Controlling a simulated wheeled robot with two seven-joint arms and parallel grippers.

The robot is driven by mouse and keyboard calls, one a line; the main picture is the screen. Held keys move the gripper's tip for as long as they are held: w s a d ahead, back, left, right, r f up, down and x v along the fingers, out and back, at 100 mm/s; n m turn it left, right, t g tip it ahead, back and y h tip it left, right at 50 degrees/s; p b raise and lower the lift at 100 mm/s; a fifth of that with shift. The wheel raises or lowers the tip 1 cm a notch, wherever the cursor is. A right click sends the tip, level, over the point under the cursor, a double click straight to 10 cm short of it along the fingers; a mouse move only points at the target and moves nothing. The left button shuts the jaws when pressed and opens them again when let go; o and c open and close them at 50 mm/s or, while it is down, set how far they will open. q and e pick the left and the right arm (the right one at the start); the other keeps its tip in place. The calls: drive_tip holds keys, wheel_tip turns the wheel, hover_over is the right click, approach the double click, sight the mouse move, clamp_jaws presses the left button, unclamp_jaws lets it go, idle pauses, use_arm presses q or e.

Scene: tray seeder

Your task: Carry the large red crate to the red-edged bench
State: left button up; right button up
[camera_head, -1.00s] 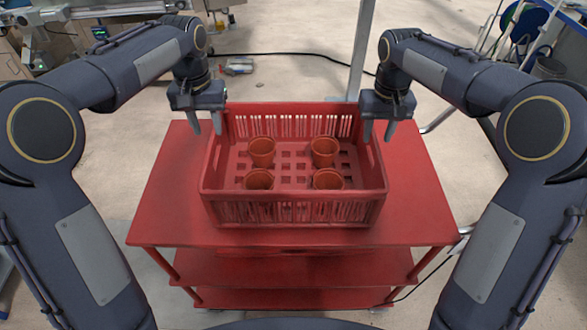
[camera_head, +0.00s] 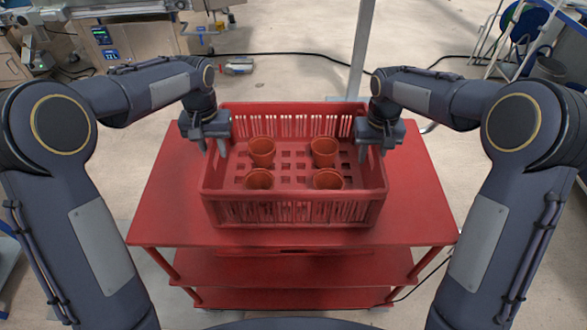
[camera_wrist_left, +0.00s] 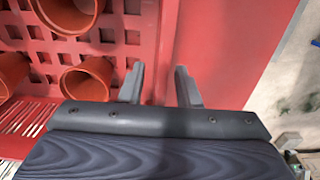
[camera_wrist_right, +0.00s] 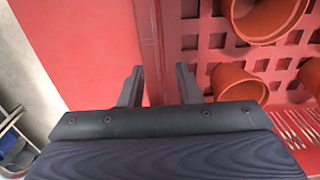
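The large red crate (camera_head: 293,212) stands upright on a red cart (camera_head: 418,215) and holds several orange-brown pots (camera_head: 262,151). My left gripper (camera_head: 212,146) is open at the crate's left wall. In the left wrist view its fingers (camera_wrist_left: 160,84) are apart on either side of that wall's line. My right gripper (camera_head: 373,152) is open at the crate's right wall. In the right wrist view its fingers (camera_wrist_right: 157,84) likewise lie on either side of the wall. No contact with the crate can be made out. I cannot make out a red-edged bench.
A metal post (camera_head: 361,50) rises behind the cart. A black cable (camera_head: 300,56) crosses the floor. Equipment stands at the back left, and a metal frame with a blue reel (camera_head: 527,25) at the back right. The cart has bare top on both sides of the crate.

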use_arm(q)
clamp_jaws()
use_arm(e)
clamp_jaws()
use_arm(q)
drive_tip(key=shift+r, duration=0.15)
use_arm(e)
drive_tip(key=shift+r, duration=0.1)
idle(0.7)
